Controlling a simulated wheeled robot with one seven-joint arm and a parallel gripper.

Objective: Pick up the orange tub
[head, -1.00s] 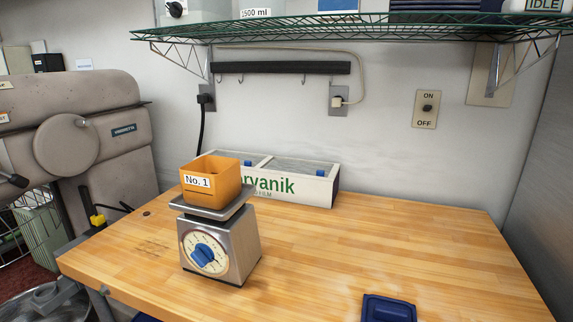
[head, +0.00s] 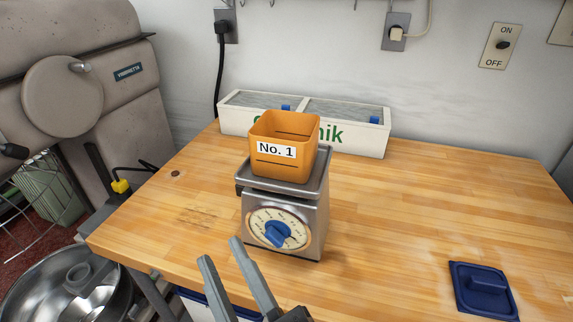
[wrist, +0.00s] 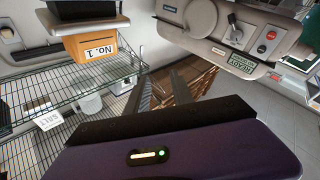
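The orange tub (head: 283,140) is square, open at the top and has a white "No. 1" label on its front. It stands upright on the steel plate of a kitchen scale (head: 314,222) near the middle of the head view. In the wrist view, which looks upside down, the tub (wrist: 92,45) is at the upper left with the scale above it. My gripper (head: 220,249) is at the bottom of the head view, in front of the scale and apart from it. Its two grey fingers stand apart with nothing between them.
A white planter-like box (head: 365,139) stands behind the tub against the wall. A dark blue lid (head: 483,290) lies at the front right of the wooden table (head: 420,220). A large mixer (head: 110,105) and steel bowl (head: 40,300) are at the left. Table space right of the scale is clear.

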